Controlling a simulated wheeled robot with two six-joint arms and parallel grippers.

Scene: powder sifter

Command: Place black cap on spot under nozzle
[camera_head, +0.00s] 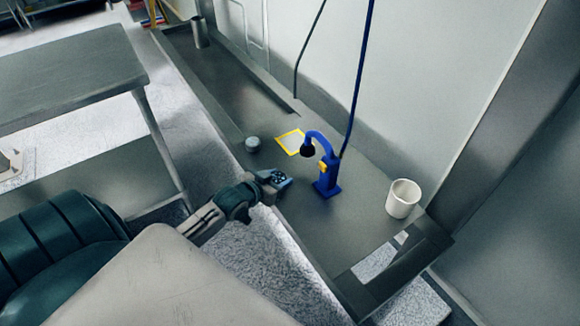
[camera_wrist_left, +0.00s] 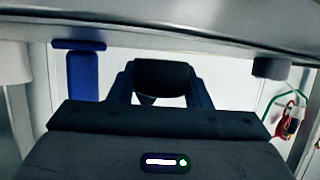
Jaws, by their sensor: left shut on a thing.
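My left gripper (camera_head: 275,180) is at the near edge of the grey worktop, left of the blue nozzle stand (camera_head: 326,186). In the left wrist view it is shut on the black cap (camera_wrist_left: 162,76), which sits between the two fingers. In the head view the cap is too small to tell apart from the fingers. The nozzle (camera_head: 308,150) curves over from the stand and faces down. The yellow-outlined square spot (camera_head: 283,141) lies on the worktop just left of the nozzle, apart from the gripper. My right gripper is in neither view.
A small grey cylinder (camera_head: 252,146) stands left of the spot. A white cup (camera_head: 403,199) stands right of the nozzle stand. A blue hose (camera_head: 362,70) runs up from the stand. A metal cylinder (camera_head: 199,32) stands at the far end. The worktop between gripper and spot looks clear.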

